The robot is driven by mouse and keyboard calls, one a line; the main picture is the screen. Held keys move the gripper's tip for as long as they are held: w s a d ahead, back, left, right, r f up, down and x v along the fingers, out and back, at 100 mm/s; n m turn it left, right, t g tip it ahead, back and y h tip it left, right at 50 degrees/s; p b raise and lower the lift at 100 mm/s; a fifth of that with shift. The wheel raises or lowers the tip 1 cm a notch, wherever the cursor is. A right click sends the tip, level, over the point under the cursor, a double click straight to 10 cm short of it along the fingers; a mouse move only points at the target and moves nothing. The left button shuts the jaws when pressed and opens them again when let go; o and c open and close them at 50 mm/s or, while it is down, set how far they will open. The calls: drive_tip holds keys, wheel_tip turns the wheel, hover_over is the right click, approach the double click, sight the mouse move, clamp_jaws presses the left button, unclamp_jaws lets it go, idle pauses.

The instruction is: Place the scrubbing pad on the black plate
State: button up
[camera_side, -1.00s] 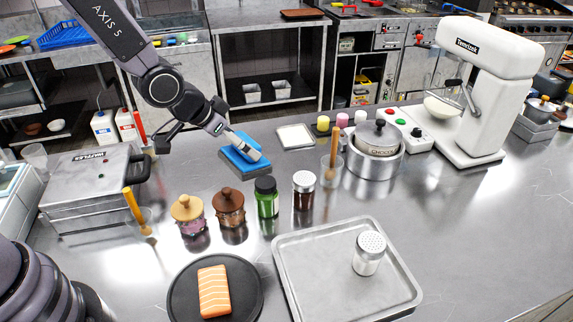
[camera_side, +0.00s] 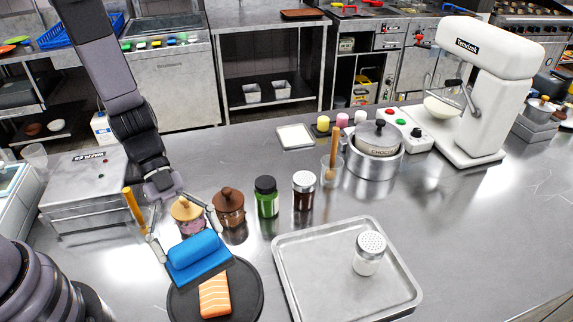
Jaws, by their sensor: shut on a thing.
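The pad is over the back part of the round black plate (camera_side: 254,293). I cannot tell whether it touches the plate or is held just above it. A salmon piece (camera_side: 214,298) lies on the plate in front of the pad, and the pad hides its far end.
A metal tray (camera_side: 300,290) with a shaker (camera_side: 369,252) stands right of the plate.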

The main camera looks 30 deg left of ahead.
hover_over(212, 298)
wheel_tip(212, 298, down, 13)
idle(0.5)
drive_tip(key=shift+f, duration=0.15)
drive_tip(key=o, duration=1.1)
